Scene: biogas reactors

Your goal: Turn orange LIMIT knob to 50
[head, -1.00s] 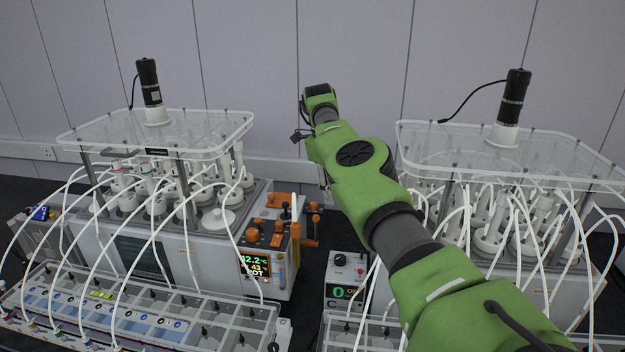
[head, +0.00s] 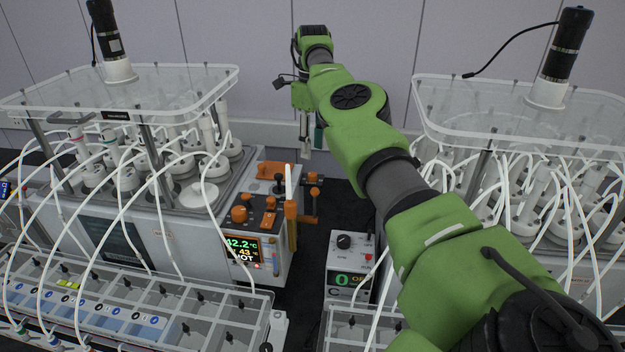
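The heater control unit (head: 268,262) sits at the right end of the left water bath, with several orange knobs and parts on its sloped top. A round orange knob (head: 239,214) stands at its left, above the lit display (head: 242,250) reading 42.2 °C, 43 °C and HOT. A second orange knob (head: 269,203) is beside it. The labels are too small to read, so I cannot tell which is LIMIT. My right gripper (head: 311,142) hangs pointing down behind and above the unit, apart from the knobs. Its finger opening is unclear. My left gripper is out of view.
A small grey box (head: 350,262) with a black knob and a display showing 0 stands right of the unit. Acrylic covers (head: 130,95) with black motors stand on both sides. Many white tubes arch over the baths. A dark gap lies between the two setups.

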